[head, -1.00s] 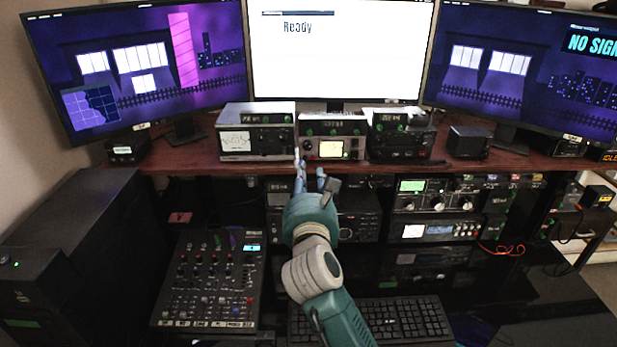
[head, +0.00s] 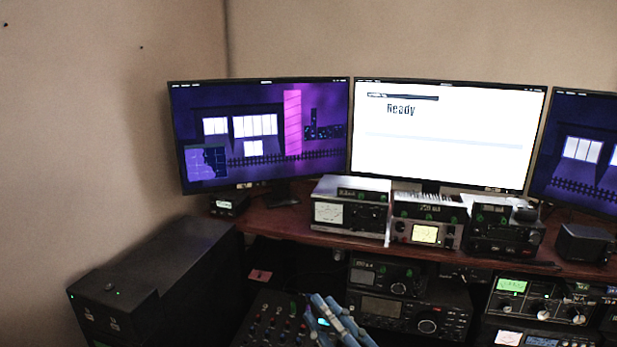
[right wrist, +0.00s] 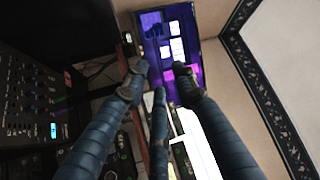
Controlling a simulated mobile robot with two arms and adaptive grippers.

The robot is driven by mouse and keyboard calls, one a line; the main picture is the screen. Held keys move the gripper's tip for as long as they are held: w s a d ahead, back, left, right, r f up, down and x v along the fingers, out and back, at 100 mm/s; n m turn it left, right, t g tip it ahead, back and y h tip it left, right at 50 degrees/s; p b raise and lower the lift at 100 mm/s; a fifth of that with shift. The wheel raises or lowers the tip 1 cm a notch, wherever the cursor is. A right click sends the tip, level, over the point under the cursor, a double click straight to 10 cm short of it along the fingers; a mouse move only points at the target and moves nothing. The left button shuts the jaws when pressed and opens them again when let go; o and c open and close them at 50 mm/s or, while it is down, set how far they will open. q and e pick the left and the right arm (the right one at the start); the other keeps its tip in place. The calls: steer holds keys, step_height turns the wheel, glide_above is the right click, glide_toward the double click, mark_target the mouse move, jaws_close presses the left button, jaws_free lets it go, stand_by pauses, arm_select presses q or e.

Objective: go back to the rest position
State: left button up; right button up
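My right gripper (head: 338,312) shows at the bottom edge of the head view, with only its blue fingers in sight in front of the lower radios. In the right wrist view its fingers (right wrist: 158,90) are spread apart with nothing between them. On the wooden shelf (head: 275,220) stand a silver-topped tuner (head: 348,212), a middle tuner with a lit yellow display (head: 425,234) and a black tuner (head: 503,235). The gripper is below and apart from them. My left gripper is not in view.
Monitors stand behind the tuners; the middle one (head: 445,130) reads "Ready". A black cabinet (head: 160,285) stands at the left. A mixer (head: 270,320) and a lower radio (head: 410,312) lie near the gripper. A small black speaker (head: 585,243) stands at the right.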

steer(key=s+d+f+n+g+h, duration=0.25)
steer(key=s+f+n+g, duration=0.2)
steer(key=f, duration=0.75)
steer(key=s+d+f+n+g+h, duration=0.1)
steer(key=s+f+n+g+h, duration=0.4)
steer(key=f, duration=0.6)
steer(key=s+d+f+g+h, duration=0.2)
steer(key=s+d+f, duration=0.3)
steer(key=s+d, duration=0.2)
steer(key=s+d+f+g+h, duration=0.2)
steer(key=s+d+f+g, duration=0.1)
steer(key=s+d+f, duration=0.4)
steer(key=s+f, duration=0.2)
steer(key=f, duration=2.3)
steer(key=s+d+f+g, duration=0.2)
steer(key=s+d+f, duration=0.1)
steer(key=s+f, duration=1.2)
steer(key=shift+s, duration=1.1)
